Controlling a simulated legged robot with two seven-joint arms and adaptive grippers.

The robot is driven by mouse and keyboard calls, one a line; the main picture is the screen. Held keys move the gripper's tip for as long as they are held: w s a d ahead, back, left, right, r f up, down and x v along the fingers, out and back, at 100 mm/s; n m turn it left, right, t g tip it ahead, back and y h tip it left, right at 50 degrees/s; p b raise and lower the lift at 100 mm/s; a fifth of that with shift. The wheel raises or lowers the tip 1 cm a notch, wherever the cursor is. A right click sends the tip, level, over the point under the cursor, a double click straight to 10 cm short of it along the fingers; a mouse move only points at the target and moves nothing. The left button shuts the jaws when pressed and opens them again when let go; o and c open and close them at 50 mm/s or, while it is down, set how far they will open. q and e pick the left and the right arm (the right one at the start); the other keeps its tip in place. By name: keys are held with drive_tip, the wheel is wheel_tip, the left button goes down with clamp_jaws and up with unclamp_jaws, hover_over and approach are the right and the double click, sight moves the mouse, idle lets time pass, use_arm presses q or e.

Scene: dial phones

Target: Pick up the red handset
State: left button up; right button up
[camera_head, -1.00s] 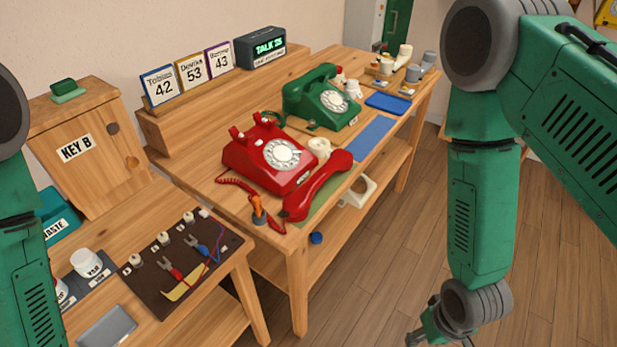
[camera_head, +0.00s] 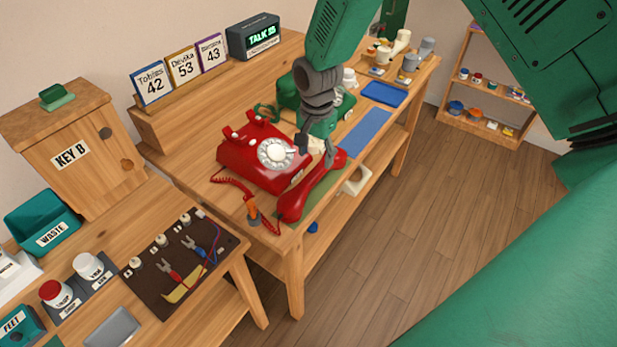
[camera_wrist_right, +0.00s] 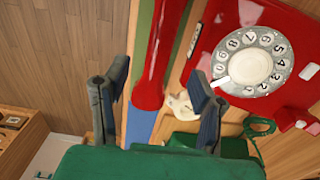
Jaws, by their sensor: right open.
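The red handset (camera_head: 292,204) lies off its cradle, beside the front of the red dial phone (camera_head: 246,160) on the wooden table. My right gripper (camera_head: 322,152) is over the far end of the handset, which it partly hides. In the right wrist view the handset (camera_wrist_right: 154,70) runs between the two open fingers (camera_wrist_right: 158,84), with its rounded end near the fingertips. I cannot tell whether the fingers touch it. The phone's white dial (camera_wrist_right: 253,62) is to the right of the fingers there. My left gripper is out of view.
A green phone (camera_head: 288,92) stands behind my right gripper. An orange-handled tool (camera_head: 252,208) stands near the handset's near end, with the red cord beside it. A blue mat (camera_head: 366,130) lies farther along the table. A lower bench with a dark board (camera_head: 160,262) is at front left.

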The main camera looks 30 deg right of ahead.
sight(315, 172)
wheel_tip(315, 172, down, 3)
drive_tip(key=shift+f, duration=0.1)
drive_tip(key=shift+d+f, duration=0.2)
drive_tip(key=shift+f, duration=0.3)
drive_tip(key=f, duration=0.4)
drive_tip(key=shift+s+a+f, duration=0.1)
drive_tip(key=shift+a+f, duration=0.1)
drive_tip(key=shift+a, duration=0.05)
drive_tip(key=shift+a+f, duration=0.15)
drive_tip(key=shift+f, duration=0.15)
clamp_jaws()
